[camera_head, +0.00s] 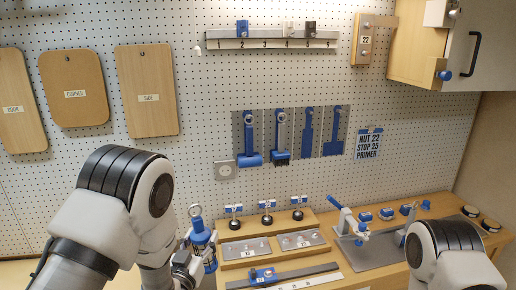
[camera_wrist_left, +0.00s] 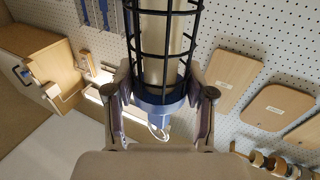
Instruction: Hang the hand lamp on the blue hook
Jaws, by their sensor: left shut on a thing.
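The hand lamp (camera_head: 201,238) has a blue body with a ring at its top in the head view. My left gripper (camera_head: 191,262) is shut on it and holds it upright in front of the pegboard. In the left wrist view the lamp's black wire cage and blue collar (camera_wrist_left: 160,97) stand between the fingers of the gripper (camera_wrist_left: 161,108). A blue hook-like piece (camera_head: 242,28) sits on the numbered rail near mark 2, high above and right of the lamp. My right gripper is out of view.
The numbered rail (camera_head: 275,44) also carries a pale piece and a dark piece (camera_head: 311,28). Blue tools (camera_head: 280,130) hang below it. Wooden boards (camera_head: 146,90) hang at left. A cabinet (camera_head: 420,50) juts out at upper right. The bench (camera_head: 390,265) below holds several fixtures.

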